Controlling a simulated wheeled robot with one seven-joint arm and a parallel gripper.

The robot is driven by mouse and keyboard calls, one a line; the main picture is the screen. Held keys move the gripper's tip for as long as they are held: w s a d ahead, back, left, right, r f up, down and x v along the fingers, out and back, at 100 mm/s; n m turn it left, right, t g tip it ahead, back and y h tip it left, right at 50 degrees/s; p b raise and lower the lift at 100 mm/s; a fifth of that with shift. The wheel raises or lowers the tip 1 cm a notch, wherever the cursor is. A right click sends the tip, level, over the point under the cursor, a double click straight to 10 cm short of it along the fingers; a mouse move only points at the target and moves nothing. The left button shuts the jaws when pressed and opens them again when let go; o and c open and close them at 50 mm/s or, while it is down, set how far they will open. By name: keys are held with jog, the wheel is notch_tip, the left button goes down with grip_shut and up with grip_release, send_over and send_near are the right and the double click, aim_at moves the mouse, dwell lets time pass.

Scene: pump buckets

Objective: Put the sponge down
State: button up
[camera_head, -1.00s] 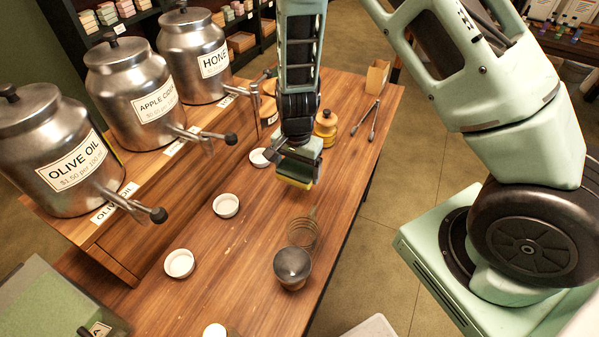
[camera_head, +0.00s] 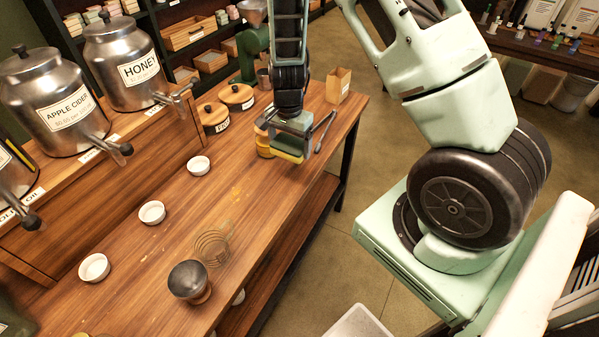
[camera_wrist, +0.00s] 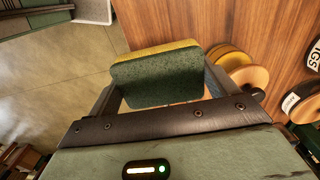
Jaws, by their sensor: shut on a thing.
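The sponge (camera_wrist: 160,78) is green with a yellow layer. In the wrist view it sits between the fingers of my gripper (camera_wrist: 163,90), which is shut on it. In the head view my gripper (camera_head: 292,142) points down over the right edge of the wooden table (camera_head: 185,235), and the sponge's yellow side (camera_head: 287,156) shows below it. I cannot tell exactly how far the sponge is above the tabletop.
Lidded jars (camera_head: 236,96) are behind.

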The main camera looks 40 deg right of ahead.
aim_at(293, 176)
jog(key=shift+s+d+f, duration=0.1)
jog(key=shift+d+f, duration=0.15)
jog(key=shift+d, duration=0.1)
notch_tip(293, 176, down, 10)
jog(key=shift+r+p, duration=0.25)
jog(key=shift+p, duration=0.65)
jog(key=shift+f, duration=0.1)
